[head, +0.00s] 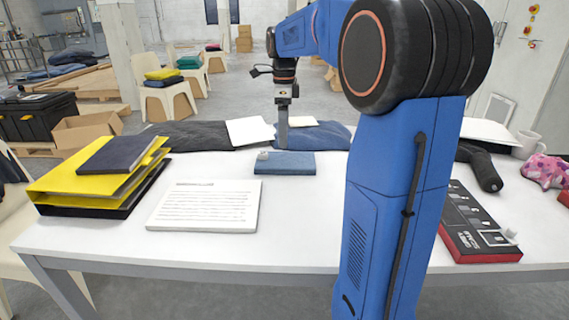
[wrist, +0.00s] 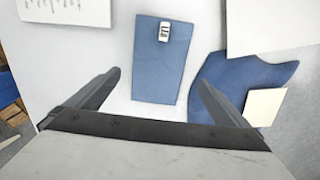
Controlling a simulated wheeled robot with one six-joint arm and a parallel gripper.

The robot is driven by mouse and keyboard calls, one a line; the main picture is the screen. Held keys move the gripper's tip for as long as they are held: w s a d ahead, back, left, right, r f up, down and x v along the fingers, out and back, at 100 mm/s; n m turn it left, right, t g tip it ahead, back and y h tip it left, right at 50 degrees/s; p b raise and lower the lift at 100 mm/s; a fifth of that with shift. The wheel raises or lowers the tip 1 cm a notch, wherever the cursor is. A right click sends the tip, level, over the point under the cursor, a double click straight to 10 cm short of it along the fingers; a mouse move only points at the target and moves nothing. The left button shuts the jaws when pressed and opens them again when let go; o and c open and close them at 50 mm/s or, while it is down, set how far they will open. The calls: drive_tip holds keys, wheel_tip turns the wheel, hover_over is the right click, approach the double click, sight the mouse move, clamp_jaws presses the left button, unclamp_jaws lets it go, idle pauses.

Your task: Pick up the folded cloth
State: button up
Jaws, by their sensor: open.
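A flat blue rectangle, which looks like the folded cloth (head: 290,163), lies on the white table in the head view. It has a small pale tag at its left end. In the wrist view the folded cloth (wrist: 157,75) lies ahead between my two fingers, with the tag at its top end. My gripper (head: 282,147) points down at the cloth's far edge in the head view. My gripper (wrist: 160,80) is open and empty in the wrist view. I cannot tell how high the fingertips are above the table.
A printed white sheet (head: 205,205) and stacked yellow folders (head: 75,185) lie to the left. Behind are a rumpled blue cloth (head: 335,137) and a dark cloth (head: 190,137), with papers on them. A black and red box (head: 470,225) is at right. Bare table lies in front.

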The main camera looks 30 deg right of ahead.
sight(285, 159)
drive_tip(key=shift+s+d+f, duration=0.1)
drive_tip(key=shift+f, duration=2.3)
drive_tip(key=shift+s+f, duration=0.1)
drive_tip(key=shift+f, duration=2.25)
drive_tip(key=c, duration=0.9)
